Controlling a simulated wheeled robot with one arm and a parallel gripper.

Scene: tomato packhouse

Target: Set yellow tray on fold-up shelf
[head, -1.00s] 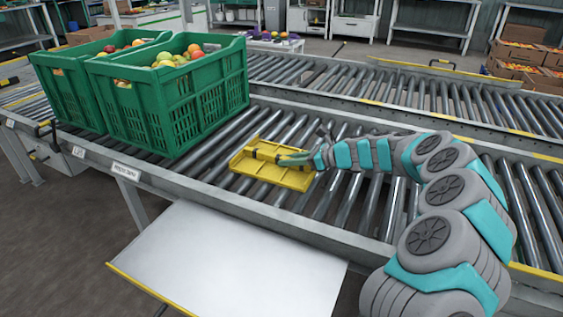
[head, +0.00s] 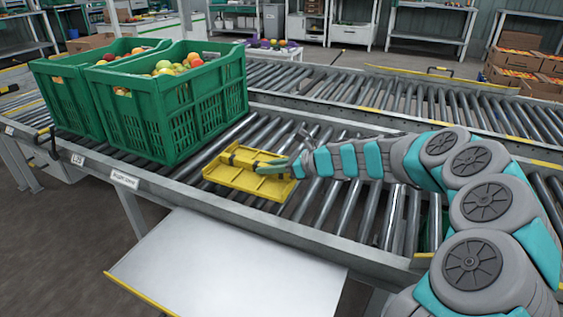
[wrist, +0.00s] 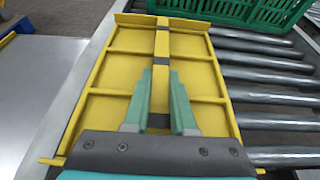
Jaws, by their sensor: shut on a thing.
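The yellow tray (head: 270,187) is over the near roller conveyor, just right of the green crates. In the wrist view the yellow tray (wrist: 110,104) fills the middle, with its ribs and a central bar with dark bands showing. My gripper (head: 262,164) is shut on the tray's central bar; its teal fingers (wrist: 160,84) lie on both sides of it. I cannot tell how far the tray is above the rollers. The fold-up shelf (head: 230,262) is a flat grey panel with a yellow front edge, level in front of the conveyor. It is bare.
Two green crates (head: 180,115) of tomatoes stand on the conveyor (head: 330,200) to the left of the tray. The conveyor's near side rail (head: 190,193) runs between the tray and the shelf. A second roller conveyor (head: 430,100) lies behind.

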